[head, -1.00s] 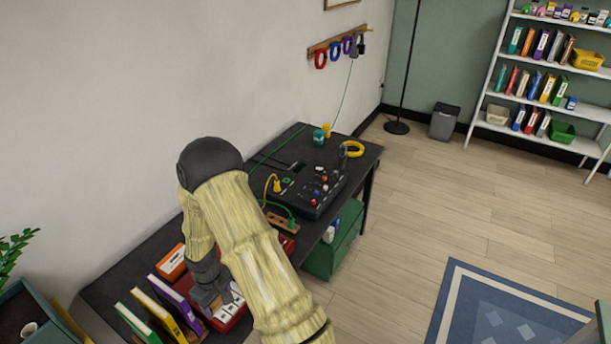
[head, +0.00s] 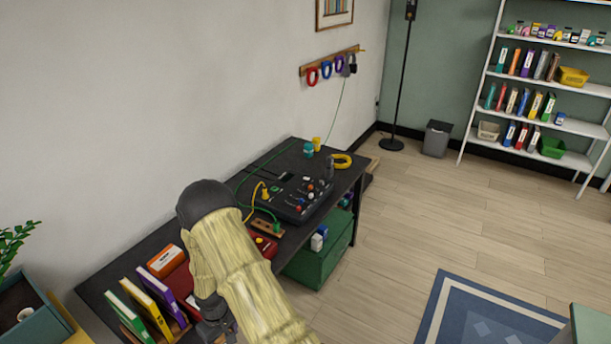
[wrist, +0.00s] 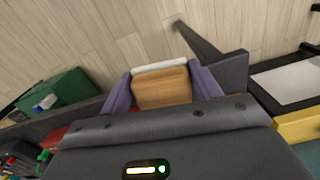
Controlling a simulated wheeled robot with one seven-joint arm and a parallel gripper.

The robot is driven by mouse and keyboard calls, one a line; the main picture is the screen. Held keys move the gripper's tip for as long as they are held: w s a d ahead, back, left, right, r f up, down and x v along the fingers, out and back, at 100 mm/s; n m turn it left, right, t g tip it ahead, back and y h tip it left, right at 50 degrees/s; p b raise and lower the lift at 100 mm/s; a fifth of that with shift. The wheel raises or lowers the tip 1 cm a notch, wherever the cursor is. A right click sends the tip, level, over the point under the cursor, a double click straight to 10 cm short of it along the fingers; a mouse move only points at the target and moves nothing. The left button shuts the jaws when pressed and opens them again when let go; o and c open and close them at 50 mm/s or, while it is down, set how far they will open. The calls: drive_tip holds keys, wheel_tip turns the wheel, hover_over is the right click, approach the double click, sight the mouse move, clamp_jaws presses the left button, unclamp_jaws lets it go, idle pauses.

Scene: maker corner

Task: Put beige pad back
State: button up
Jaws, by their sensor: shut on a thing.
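In the wrist view my gripper (wrist: 164,88) is shut on a tan, wood-grained block with a pale strip along its far end, which I take to be the beige pad (wrist: 162,88). The block sits between the two purple-grey fingers, with floor seen beyond it. In the head view my gripper (head: 216,328) is low in the picture, beside the folder rack and near the table's front edge. My forearm hides part of the table, and I cannot make out the block there.
A green bin (head: 318,265) stands below.

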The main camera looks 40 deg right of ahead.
drive_tip(key=s+d+f+m, duration=0.1)
drive_tip(key=s+f+m, duration=0.1)
drive_tip(key=f, duration=0.9)
drive_tip(key=shift+s, duration=0.85)
drive_tip(key=shift+f, duration=0.1)
